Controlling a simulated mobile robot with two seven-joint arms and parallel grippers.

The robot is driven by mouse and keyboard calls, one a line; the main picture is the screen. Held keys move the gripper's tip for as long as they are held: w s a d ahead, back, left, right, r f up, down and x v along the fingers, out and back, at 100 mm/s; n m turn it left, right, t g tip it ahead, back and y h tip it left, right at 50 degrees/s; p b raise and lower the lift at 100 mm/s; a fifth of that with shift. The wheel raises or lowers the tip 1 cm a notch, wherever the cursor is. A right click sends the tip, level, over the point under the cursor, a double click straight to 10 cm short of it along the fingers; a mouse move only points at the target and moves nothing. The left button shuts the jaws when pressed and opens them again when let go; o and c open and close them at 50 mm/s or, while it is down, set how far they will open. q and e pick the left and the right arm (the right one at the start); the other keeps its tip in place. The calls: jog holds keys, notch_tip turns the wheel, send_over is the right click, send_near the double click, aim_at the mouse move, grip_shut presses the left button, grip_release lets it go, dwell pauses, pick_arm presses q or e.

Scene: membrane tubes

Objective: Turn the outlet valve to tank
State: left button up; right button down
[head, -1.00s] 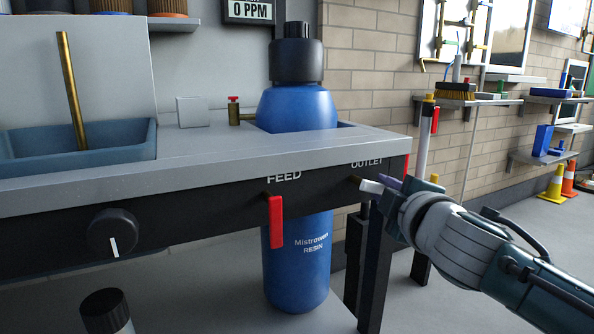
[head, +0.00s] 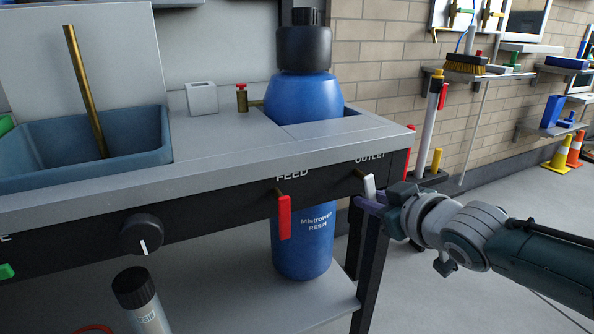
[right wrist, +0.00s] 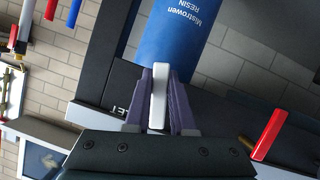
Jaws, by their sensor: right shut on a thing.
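The outlet valve has a white lever (head: 369,187) on a brass stem, under the OUTLET label (head: 370,158) at the right end of the bench's dark front panel. The lever hangs steeply, tilted slightly. My right gripper (head: 374,200) is at the lever from the right, its purple fingers around the lower part. In the right wrist view the white lever (right wrist: 158,95) stands between the two purple fingers (right wrist: 158,100), and they are shut on it. The lever's lower end is partly hidden by the gripper. My left gripper is not in view.
A red FEED lever (head: 284,217) hangs left of the outlet valve. A blue resin bottle (head: 303,245) stands behind the panel. A black knob (head: 142,235) and a blue basin (head: 85,150) are farther left. Open floor lies to the right.

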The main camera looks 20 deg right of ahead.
jog(key=shift+a+m+y, duration=0.5)
jog(key=shift+m+y, duration=0.2)
jog(key=shift+m, duration=0.3)
jog(key=shift+a, duration=0.1)
jog(key=c, duration=1)
grip_release()
jog(key=shift+c, duration=0.2)
jog(key=p+v, duration=0.7)
jog(key=v, duration=0.3)
